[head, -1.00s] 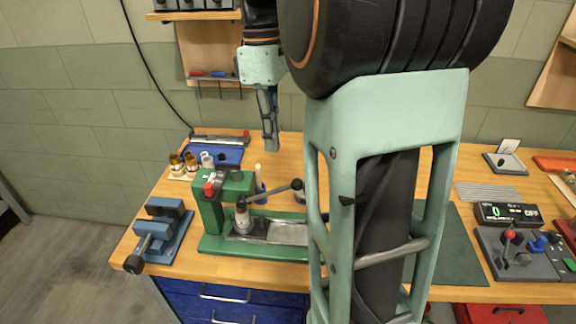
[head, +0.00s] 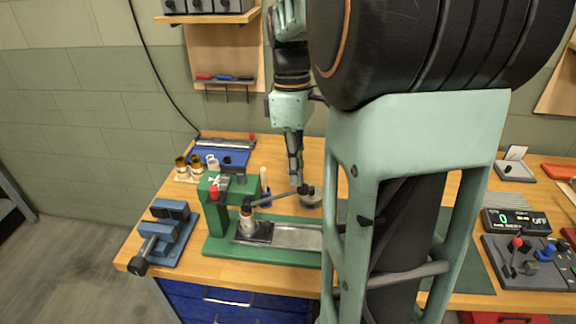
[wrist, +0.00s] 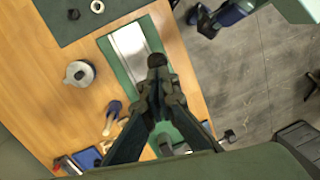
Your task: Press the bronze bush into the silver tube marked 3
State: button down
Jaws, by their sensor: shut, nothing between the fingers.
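A silver tube (head: 246,222) stands upright under the ram of the green arbor press (head: 214,215). Its top is partly hidden by the press, so I cannot tell whether a bush is in it; no number is readable. The press's dark lever (head: 272,197) slants out to the right, with a dark knob at its end. My gripper (head: 298,184) is shut and empty, pointing down at the lever's knob end. In the wrist view my gripper (wrist: 161,84) has its fingertips together, close by a dark knob (wrist: 157,60); I cannot tell if they touch.
Bronze-coloured and pale cylinders (head: 195,166) stand at the back left, by a blue tray (head: 225,156). A blue vise (head: 165,235) sits at the front left. A round metal piece with a black knob (wrist: 80,73) stands beside the press. A control panel (head: 530,257) is at right.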

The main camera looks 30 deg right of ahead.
jog(key=shift+s+d+f, duration=0.2)
jog(key=shift+s+f, duration=0.1)
jog(key=shift+f, duration=0.05)
